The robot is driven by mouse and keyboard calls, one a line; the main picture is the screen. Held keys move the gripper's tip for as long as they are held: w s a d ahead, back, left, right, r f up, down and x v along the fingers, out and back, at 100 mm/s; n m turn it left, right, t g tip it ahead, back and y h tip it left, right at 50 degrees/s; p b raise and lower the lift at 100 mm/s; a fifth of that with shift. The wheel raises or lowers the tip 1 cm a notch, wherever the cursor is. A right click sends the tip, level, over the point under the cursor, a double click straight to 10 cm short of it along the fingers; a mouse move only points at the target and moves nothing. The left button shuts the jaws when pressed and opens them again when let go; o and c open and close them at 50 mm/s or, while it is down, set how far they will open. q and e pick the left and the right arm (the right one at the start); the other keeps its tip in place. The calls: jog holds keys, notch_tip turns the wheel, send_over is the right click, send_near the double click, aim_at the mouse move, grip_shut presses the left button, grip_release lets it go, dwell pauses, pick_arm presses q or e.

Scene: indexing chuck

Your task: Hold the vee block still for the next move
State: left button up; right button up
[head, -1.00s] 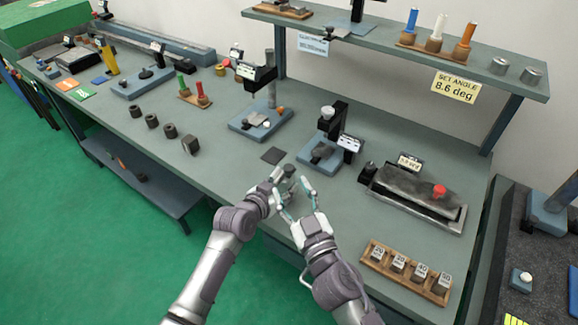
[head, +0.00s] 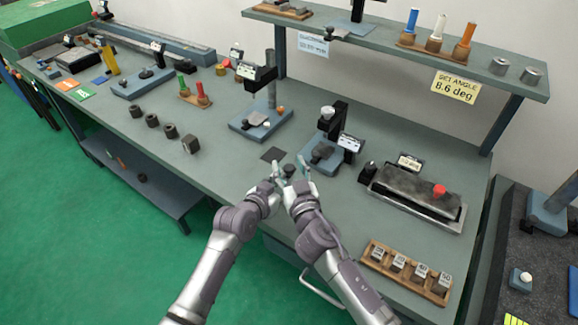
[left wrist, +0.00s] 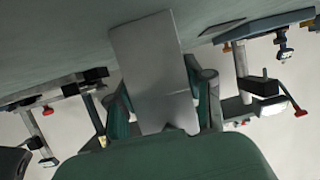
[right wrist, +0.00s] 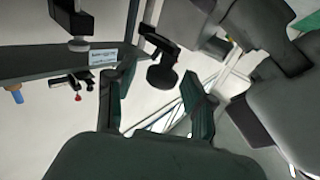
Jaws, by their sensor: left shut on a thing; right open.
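The vee block (left wrist: 152,70) is a plain grey block with a notch at its lower end in the left wrist view. My left gripper (left wrist: 162,105) is shut on it, one finger on each side. In the head view my left gripper (head: 275,176) is over the front part of the bench, and the block is mostly hidden there. My right gripper (head: 299,175) is close beside it on the right. In the right wrist view the right gripper (right wrist: 157,85) is open, with a dark round-headed piece (right wrist: 162,76) showing between its fingers. Contact cannot be told.
A dark square pad (head: 273,154) lies just behind the grippers. A blue-based stand (head: 322,155) is behind right, another (head: 262,122) behind left. A grey plate fixture (head: 420,190) and a wooden rack of marked blocks (head: 405,272) are at right.

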jog(key=shift+w, duration=0.15)
grip_shut()
jog(key=shift+f+n+y, duration=0.1)
jog(key=shift+n+y, duration=0.2)
jog(key=shift+y, duration=0.1)
jog(key=n+g+y, duration=0.1)
jog(key=n+y, duration=0.1)
jog(key=n+g+y, duration=0.1)
jog(key=y, duration=0.2)
jog(key=shift+n+g, duration=0.3)
jog(key=shift+n, duration=0.1)
jog(key=n+g+y, duration=0.4)
jog(key=g+y, duration=0.1)
jog(key=shift+w, duration=0.1)
jog(key=n+g+y, duration=0.2)
jog(key=n+g, duration=0.2)
jog(key=g, duration=0.2)
jog(key=shift+n, duration=0.4)
jog(key=shift+n+g+y, duration=0.4)
jog(key=shift+n+g, duration=0.9)
jog(key=shift+g, duration=1.1)
jog(key=shift+n+g, duration=0.4)
jog(key=shift+g, duration=0.2)
